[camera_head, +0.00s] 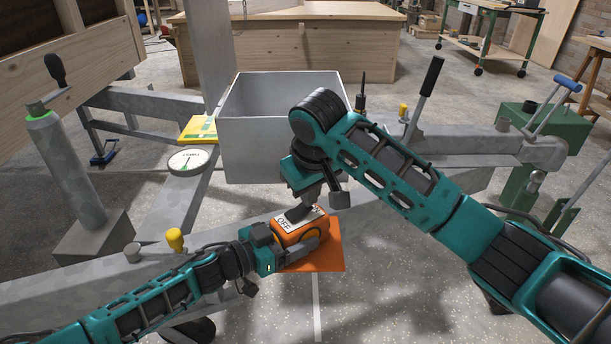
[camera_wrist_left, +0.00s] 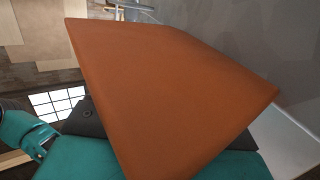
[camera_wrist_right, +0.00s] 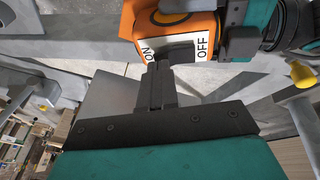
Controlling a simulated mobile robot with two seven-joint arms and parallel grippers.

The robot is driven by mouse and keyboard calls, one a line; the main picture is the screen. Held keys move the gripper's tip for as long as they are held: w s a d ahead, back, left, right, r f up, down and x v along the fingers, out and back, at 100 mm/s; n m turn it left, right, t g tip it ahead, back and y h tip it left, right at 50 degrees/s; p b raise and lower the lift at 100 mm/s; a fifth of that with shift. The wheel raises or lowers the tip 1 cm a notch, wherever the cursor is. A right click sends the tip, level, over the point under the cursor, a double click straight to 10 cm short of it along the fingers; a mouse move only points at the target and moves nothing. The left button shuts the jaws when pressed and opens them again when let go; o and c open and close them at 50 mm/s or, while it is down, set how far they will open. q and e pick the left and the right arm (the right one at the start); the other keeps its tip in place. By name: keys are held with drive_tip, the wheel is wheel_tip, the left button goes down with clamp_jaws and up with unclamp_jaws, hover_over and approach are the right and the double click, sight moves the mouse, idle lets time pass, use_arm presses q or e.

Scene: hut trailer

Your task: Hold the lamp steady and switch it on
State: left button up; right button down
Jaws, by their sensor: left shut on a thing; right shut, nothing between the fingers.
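The orange lamp (camera_head: 330,262) is low in the middle of the head view, above the grey beam and floor. Its flat orange face fills much of the left wrist view (camera_wrist_left: 165,95). My left gripper (camera_head: 302,243) is shut on its body. A white label with ON and OFF and a dark switch (camera_wrist_right: 178,53) show in the right wrist view. My right gripper (camera_wrist_right: 160,75) is shut and empty, its fingertips right at the switch near the ON end. I cannot tell whether they touch it. In the head view my right gripper (camera_head: 309,206) partly covers the label.
A grey open box (camera_head: 270,150) stands just behind the lamp. A round dial (camera_head: 190,161) and a yellow-capped post (camera_head: 175,239) are to the left. A black-handled lever (camera_head: 425,88) and green machine (camera_head: 545,130) are at the right.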

drive_tip(key=shift+w+d+f, duration=0.15)
drive_tip(key=shift+d+f, duration=0.05)
drive_tip(key=shift+f, duration=0.4)
drive_tip(key=shift+w+d+f+g+y, duration=0.25)
drive_tip(key=shift+d+f+g+y, duration=0.15)
drive_tip(key=shift+f+g+y, duration=0.25)
drive_tip(key=shift+a+r+t, duration=0.1)
drive_tip(key=shift+r+t, duration=0.1)
drive_tip(key=shift+t, duration=0.05)
drive_tip(key=shift+s, duration=0.1)
drive_tip(key=shift+s+a+r, duration=0.25)
drive_tip(key=shift+s+a, duration=0.15)
drive_tip(key=shift+a, duration=0.25)
